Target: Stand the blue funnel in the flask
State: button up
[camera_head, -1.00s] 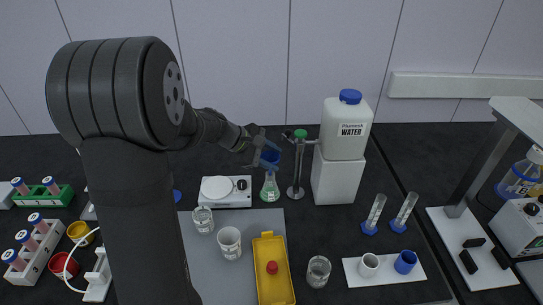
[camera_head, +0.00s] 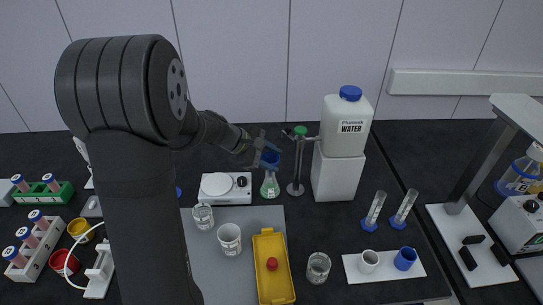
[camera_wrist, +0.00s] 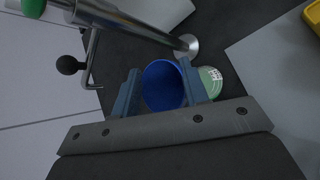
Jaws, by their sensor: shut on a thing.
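The blue funnel (camera_wrist: 163,86) is between the two fingers of my gripper (camera_wrist: 165,92) in the wrist view, its wide mouth facing the camera. My gripper is shut on it. In the head view my gripper (camera_head: 266,146) holds the funnel (camera_head: 270,156) directly above the flask (camera_head: 270,186), a small conical vessel with green on it. The flask's green part (camera_wrist: 211,80) shows past the right finger in the wrist view. The funnel's stem and the flask's neck are hidden, so I cannot tell whether the stem is inside the neck.
A metal stand with a green knob (camera_head: 299,132) rises just right of the flask, close to my gripper. The water canister (camera_head: 346,125) sits on a white block behind it. A white hotplate (camera_head: 222,196) is on the left, a yellow tray (camera_head: 263,244) in front.

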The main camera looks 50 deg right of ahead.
jog(key=shift+f, duration=0.75)
jog(key=o, duration=1.5)
jog(key=shift+r, duration=3.5)
jog(key=shift+f, duration=3.5)
